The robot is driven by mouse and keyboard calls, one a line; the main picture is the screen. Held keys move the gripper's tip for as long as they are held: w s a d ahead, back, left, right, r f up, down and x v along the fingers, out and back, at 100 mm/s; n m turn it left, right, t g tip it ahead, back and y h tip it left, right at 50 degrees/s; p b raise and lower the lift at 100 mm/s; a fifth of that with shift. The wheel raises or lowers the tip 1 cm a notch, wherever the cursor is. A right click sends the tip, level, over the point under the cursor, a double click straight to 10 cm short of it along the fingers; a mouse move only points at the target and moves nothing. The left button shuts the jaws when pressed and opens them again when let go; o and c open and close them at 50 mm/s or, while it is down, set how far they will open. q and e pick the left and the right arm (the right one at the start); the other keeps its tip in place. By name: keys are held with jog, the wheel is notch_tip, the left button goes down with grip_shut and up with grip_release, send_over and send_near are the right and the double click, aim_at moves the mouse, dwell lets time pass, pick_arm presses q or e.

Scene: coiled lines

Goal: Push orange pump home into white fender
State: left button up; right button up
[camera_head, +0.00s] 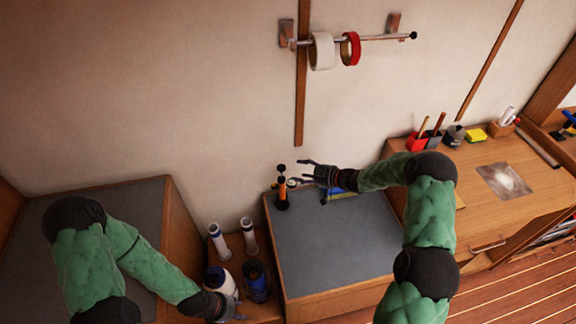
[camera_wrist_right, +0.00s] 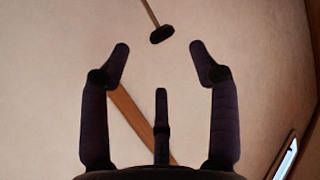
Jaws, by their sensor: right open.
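The orange pump (camera_head: 283,192), with a black knob on top, stands upright at the back left corner of the grey-topped cabinet. My right gripper (camera_head: 303,172) is just right of the pump's upper part, open and pointing left, with no visible contact. The right wrist view shows its spread fingers (camera_wrist_right: 158,60) with nothing between them. A large white fender (camera_head: 219,279) with a dark top stands low between the cabinets. My left gripper (camera_head: 236,308) is at its lower right; whether it touches or grips the fender is unclear.
Two slimmer white cylinders (camera_head: 249,236) and a dark blue one (camera_head: 257,285) stand near the white fender. The grey cabinet top (camera_head: 335,250) is mostly bare. A wall rail (camera_head: 375,38) holds white and red rolls. A wooden desk (camera_head: 460,195) is at right.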

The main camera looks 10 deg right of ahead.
aim_at(281, 169)
jog(key=b+x, duration=0.1)
jog(key=x, duration=0.9)
jog(key=shift+w+a+b, duration=0.2)
jog(key=shift+w+b, duration=0.05)
jog(key=shift+b, duration=0.15)
grip_shut()
jog(key=shift+r+p, duration=2.95)
jog(key=shift+r, duration=1.3)
jog(key=shift+a, duration=0.1)
